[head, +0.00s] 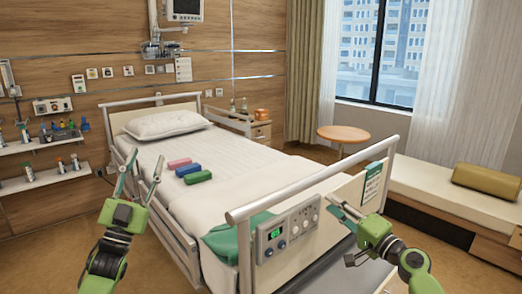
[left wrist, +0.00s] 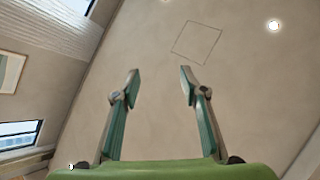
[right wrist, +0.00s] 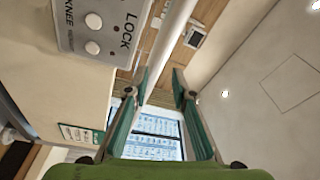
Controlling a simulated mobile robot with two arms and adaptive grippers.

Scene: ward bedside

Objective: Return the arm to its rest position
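My left gripper (head: 142,168) is raised in front of the bed's left side, fingers pointing up. In the left wrist view its fingers (left wrist: 159,72) are apart with nothing between them, and the ceiling lies beyond. My right gripper (head: 342,214) is in front of the bed's footboard, right of the control panel, fingers pointing left. In the right wrist view its fingers (right wrist: 160,74) are apart and hold nothing. The footboard's rail (right wrist: 170,40) appears close to the left finger there; whether they touch I cannot tell.
The bed's foot rail (head: 310,180) and control panel (head: 287,232) are close to my right gripper. Pink, blue and green blocks (head: 197,178) lie on the bed. A green cloth (head: 228,243) hangs at its foot. A wall shelf (head: 40,143) stands left, a bench (head: 440,190) right.

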